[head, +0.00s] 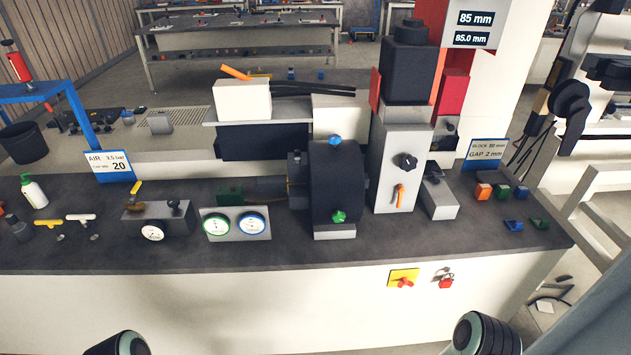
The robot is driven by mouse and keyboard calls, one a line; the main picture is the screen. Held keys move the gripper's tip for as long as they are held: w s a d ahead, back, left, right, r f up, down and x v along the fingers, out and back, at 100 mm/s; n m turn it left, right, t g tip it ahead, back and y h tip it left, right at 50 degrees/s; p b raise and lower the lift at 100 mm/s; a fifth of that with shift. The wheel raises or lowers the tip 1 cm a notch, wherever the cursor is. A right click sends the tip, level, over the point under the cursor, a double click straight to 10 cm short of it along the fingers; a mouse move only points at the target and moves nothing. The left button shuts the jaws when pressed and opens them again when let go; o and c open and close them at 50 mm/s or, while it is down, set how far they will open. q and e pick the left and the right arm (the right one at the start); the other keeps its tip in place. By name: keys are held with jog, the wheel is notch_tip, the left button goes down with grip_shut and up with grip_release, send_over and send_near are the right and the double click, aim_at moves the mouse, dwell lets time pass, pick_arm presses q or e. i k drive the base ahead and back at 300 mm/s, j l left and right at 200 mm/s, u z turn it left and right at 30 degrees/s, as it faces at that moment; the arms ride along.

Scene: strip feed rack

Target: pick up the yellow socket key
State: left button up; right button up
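A small T-shaped key with a yellow handle (48,220), which looks like the yellow socket key, is at the left end of the dark bench top. A similar key with a white handle (80,217) is just to its right. Only rounded parts of my arms show at the bottom edge, left and right of the middle. Neither of my grippers is in view, and nothing of mine is near the key.
A white spray bottle (34,192) stands behind the keys. A grey box with a gauge (152,232) and a yellow lever is to their right. Two round dials (233,224) and a large dark machine (336,185) fill the middle. The bench's front edge (200,269) is clear.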

aim_at(61, 239)
jog(key=u, duration=1.65)
jog(key=i+j, duration=0.15)
jog(key=i, duration=0.45)
